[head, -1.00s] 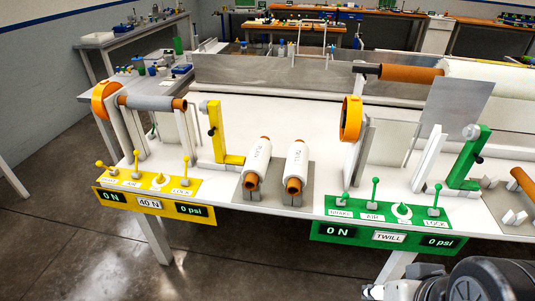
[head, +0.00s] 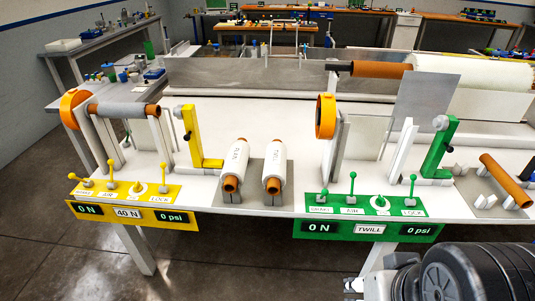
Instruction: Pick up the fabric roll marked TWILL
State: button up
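Two white fabric rolls on orange-brown cores lie side by side on a grey holder plate (head: 252,199) at the front middle of the table. The right roll (head: 274,157) has small lettering that looks like TWILL, though it is hard to read. The left roll (head: 234,158) seems to read PLAIN. Both rest with their core ends toward me, untouched. Parts of my arm show at the bottom right, in front of the table edge and well apart from the rolls. I cannot make out my gripper's fingers there.
A yellow control panel (head: 122,214) with levers stands left of the rolls. A green panel (head: 366,229), labelled TWILL, stands right. A bare brown core (head: 506,180) lies at the right.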

aim_at(274, 172)
jog(key=i+j, duration=0.1)
jog(key=i, duration=0.7)
jog(key=i+j, duration=0.15)
jog(key=i, duration=0.7)
jog(key=u, duration=0.05)
